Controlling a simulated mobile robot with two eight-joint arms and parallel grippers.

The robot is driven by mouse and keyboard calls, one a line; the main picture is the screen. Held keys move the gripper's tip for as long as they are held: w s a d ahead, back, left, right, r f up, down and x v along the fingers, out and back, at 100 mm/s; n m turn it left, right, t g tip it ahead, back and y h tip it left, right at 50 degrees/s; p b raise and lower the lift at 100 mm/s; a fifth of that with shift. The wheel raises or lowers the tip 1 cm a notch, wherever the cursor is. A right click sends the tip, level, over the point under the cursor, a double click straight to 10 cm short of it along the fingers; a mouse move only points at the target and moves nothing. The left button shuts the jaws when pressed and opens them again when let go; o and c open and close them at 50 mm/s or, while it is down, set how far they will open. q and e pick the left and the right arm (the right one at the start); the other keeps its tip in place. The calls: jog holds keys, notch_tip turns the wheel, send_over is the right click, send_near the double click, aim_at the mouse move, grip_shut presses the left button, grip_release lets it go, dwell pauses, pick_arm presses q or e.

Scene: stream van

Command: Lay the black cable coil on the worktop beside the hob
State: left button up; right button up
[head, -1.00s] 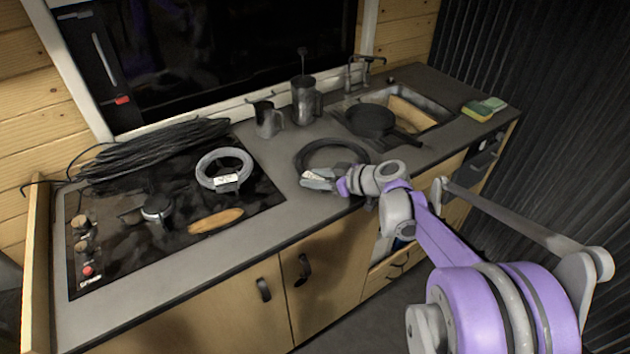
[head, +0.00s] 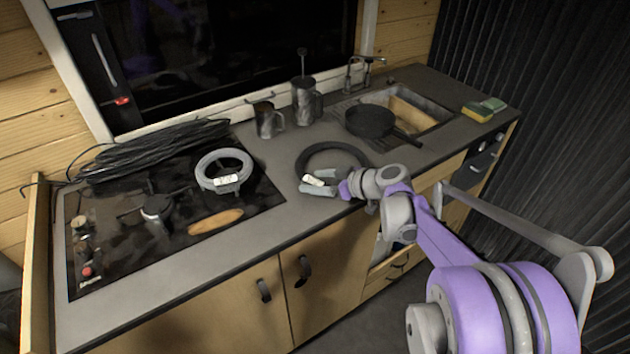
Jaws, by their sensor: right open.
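The black cable coil (head: 330,147) is a ring with a white label, lying on the grey worktop (head: 262,202) to the right of the hob (head: 130,255). My right gripper (head: 313,183) is at the coil's near edge. Its fingers are spread, with the white label showing between them. I cannot tell whether a finger still touches the coil. My left gripper is not in view.
A grey cable coil (head: 201,178), a wooden piece (head: 216,221) and a larger black cable bundle (head: 150,150) lie on the hob. A metal mug (head: 266,122), a French press (head: 304,108) and a black pan (head: 368,121) stand behind. Sponges (head: 477,112) lie at right.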

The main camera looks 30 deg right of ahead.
jog(key=v, duration=1.2)
jog(key=s+a+f+m+g+h, duration=0.1)
jog(key=s+a+f+g, duration=0.25)
jog(key=a, duration=0.35)
jog(key=s+a+f+m+g, duration=0.1)
jog(key=s+a+f+g, duration=0.1)
jog(key=s+a+f, duration=0.35)
jog(key=s+a+f+m+h, duration=0.3)
jog(key=s+a+f+h, duration=0.1)
jog(key=s, duration=0.5)
jog(key=shift+s+a+f+g+h+p, duration=0.3)
jog(key=shift+a+f+g+h, duration=0.15)
jog(key=shift+a, duration=0.35)
